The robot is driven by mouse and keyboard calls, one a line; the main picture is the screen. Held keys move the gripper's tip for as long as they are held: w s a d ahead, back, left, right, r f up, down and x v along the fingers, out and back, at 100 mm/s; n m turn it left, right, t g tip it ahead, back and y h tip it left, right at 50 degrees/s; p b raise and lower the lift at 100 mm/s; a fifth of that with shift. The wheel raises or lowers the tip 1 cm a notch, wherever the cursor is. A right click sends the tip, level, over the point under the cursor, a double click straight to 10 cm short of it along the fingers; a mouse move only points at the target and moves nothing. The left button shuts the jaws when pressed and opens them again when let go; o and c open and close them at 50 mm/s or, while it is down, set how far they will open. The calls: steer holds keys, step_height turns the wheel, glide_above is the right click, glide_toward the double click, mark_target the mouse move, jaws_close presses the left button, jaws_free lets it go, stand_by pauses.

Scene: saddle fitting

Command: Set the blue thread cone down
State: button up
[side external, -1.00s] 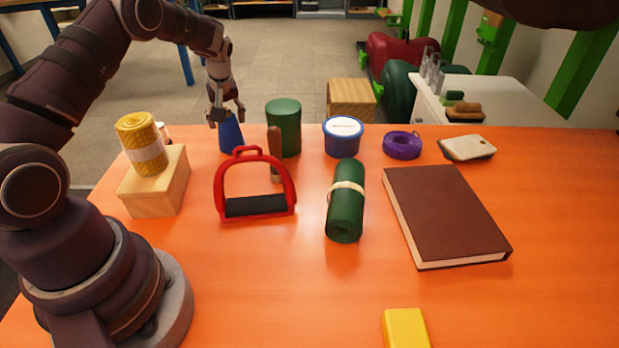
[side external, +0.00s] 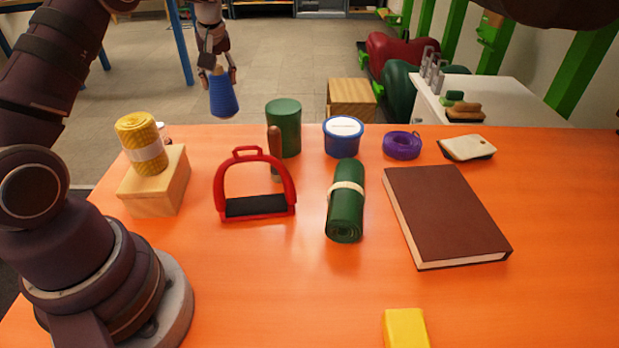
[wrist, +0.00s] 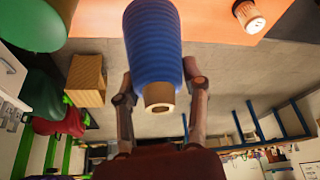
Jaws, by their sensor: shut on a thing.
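The blue thread cone (side external: 223,97) hangs in the air above the far edge of the orange table in the side view. My gripper (side external: 217,76) is shut on its upper part from above. In the wrist view the blue cone (wrist: 153,45) sits between the two fingers of my gripper (wrist: 158,88), with its tan core end toward the camera. The cone's base is clear of the table.
A green cylinder (side external: 284,128) stands right of the cone, and a red stirrup (side external: 255,207) is in front. A wooden block (side external: 155,182) bearing a yellow spool (side external: 141,143) is at left. The orange table (side external: 290,290) is bare at front centre.

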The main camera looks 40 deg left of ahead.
step_height(320, 180, up, 6)
steer(key=shift+r, duration=0.1)
steer(key=w+d+m+t+h, duration=0.2)
steer(key=d+m+t+h, duration=0.15)
steer(key=d+m, duration=1.25)
steer(key=s+d+m+g+h, duration=0.15)
steer(key=s+d+m, duration=0.3)
steer(key=d, duration=0.45)
steer(key=s+d+m+g+h, duration=0.1)
steer(key=s+d+m+h, duration=0.2)
steer(key=d+m, duration=0.35)
steer(key=s+d+m+g, duration=0.3)
steer(key=s+d+m, duration=0.2)
steer(key=s+m, duration=0.3)
steer(key=s+d+m+g, duration=0.3)
steer(key=s+d+m, duration=0.25)
steer(key=s, duration=0.35)
steer(key=shift+y, duration=0.4)
steer(key=f, duration=1.4)
steer(key=shift+s+a+f, duration=0.1)
steer(key=shift+s+f, duration=0.15)
steer(key=shift+f, duration=0.25)
